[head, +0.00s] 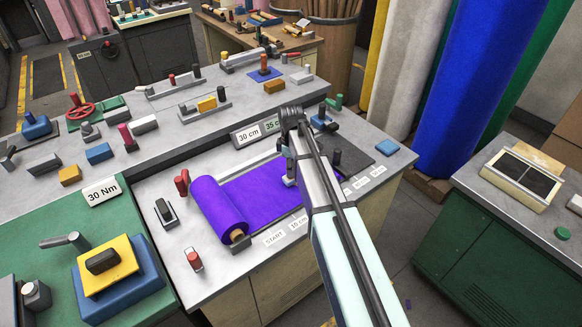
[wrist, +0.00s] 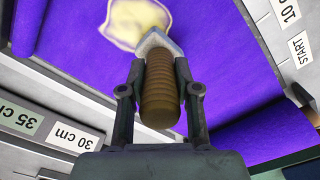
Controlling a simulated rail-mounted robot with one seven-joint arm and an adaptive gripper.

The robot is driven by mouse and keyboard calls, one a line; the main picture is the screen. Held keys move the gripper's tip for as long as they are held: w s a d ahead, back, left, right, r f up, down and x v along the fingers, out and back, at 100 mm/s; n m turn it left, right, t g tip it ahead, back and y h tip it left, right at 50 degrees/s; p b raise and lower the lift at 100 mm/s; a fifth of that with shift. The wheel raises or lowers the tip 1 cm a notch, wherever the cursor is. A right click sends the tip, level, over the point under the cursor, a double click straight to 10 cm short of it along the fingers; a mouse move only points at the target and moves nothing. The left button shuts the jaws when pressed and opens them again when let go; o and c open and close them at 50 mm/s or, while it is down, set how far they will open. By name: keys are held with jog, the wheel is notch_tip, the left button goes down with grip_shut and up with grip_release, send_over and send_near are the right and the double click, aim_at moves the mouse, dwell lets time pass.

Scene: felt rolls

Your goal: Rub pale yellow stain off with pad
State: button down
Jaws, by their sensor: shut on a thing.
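A purple felt sheet (head: 255,195) runs from a roll (head: 215,210) on the grey bench and fills much of the wrist view (wrist: 75,50). A pale yellow stain (wrist: 128,22) with an uneven edge lies on the felt at the top of the wrist view. In the head view I cannot make it out. My gripper (wrist: 160,92) is shut on the brown ribbed handle of the pad (wrist: 158,75). A grey pointed end of the held thing overlaps the stain's lower edge in the picture; I cannot tell whether it touches the felt. My arm hides much of this in the head view.
A raised ledge behind the felt carries a 30 cm sign (head: 247,133). A START label (head: 274,238) marks the front edge. A red-topped tool (head: 182,182) and a dark clamp (head: 165,212) stand left of the roll. A dark grey mat (head: 350,155) lies to the right.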

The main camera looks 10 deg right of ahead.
jog(key=shift+f, duration=0.45)
jog(key=shift+w+d, duration=0.1)
jog(key=shift+d, duration=0.05)
dwell(0.3)
jog(key=shift+w+d+r, duration=0.1)
jog(key=shift+w+d, duration=0.3)
jog(key=shift+d, duration=0.4)
jog(key=shift+w+d, duration=0.4)
jog(key=shift+d, duration=0.5)
jog(key=shift+w+d, duration=0.1)
jog(key=shift+w+d, duration=0.45)
jog(key=shift+d, duration=0.45)
jog(key=shift+w+d, duration=0.45)
jog(key=shift+d, duration=0.4)
jog(key=shift+s+a+f+p, duration=0.1)
jog(key=shift+s+a, duration=0.25)
jog(key=shift+a, duration=0.25)
jog(key=shift+s+a+f+p, duration=0.15)
jog(key=shift+s+a, duration=0.2)
jog(key=shift+a, duration=0.3)
jog(key=shift+s+a+r+p, duration=0.1)
jog(key=shift+s+a, duration=0.25)
jog(key=shift+a, duration=0.25)
